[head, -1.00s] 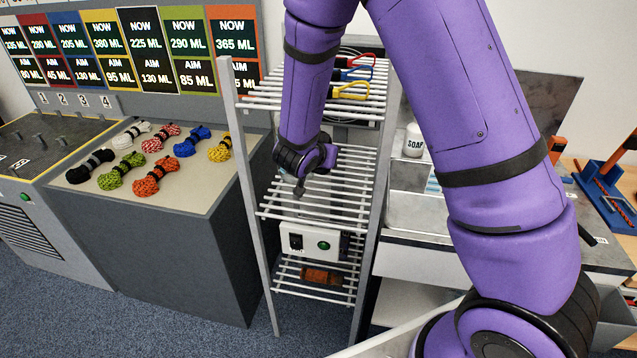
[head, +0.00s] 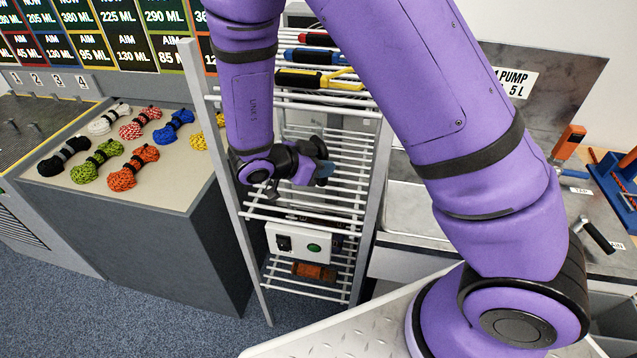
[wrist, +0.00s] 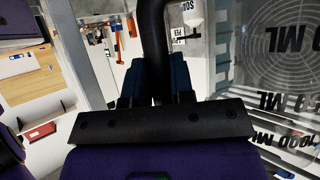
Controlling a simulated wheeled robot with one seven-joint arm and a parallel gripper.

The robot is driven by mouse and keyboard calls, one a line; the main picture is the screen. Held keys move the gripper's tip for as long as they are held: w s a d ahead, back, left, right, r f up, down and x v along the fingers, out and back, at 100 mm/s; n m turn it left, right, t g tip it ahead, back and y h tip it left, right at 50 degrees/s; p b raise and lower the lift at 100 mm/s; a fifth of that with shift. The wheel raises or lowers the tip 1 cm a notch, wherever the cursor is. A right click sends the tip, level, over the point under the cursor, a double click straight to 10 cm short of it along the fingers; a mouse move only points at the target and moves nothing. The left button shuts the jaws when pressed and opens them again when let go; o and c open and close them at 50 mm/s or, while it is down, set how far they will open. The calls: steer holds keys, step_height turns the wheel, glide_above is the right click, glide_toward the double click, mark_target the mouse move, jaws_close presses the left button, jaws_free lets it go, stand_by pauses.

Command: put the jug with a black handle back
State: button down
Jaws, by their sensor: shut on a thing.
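The clear jug (wrist: 285,85) fills the right of the wrist view, with dark ML markings on its wall. Its black handle (wrist: 152,35) runs down between the two fingers of my gripper (wrist: 160,85), which is shut on it. In the head view my gripper (head: 322,168) is at the middle level of a grey wire rack (head: 345,190), pointing right. I cannot make out the jug in the head view. Whether it touches a shelf cannot be told.
Tools with coloured handles (head: 310,78) lie on the rack's top shelf. A white switch box (head: 300,240) sits below. Several rope coils (head: 133,168) lie on the counter at left. A sink (head: 412,210) stands right of the rack, partly behind my arm.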

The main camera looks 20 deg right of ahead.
mark_target(320, 183)
steer(key=shift+f, duration=3.05)
steer(key=c, duration=1)
jaws_free()
steer(key=shift+r, duration=0.2)
steer(key=v, duration=1.2)
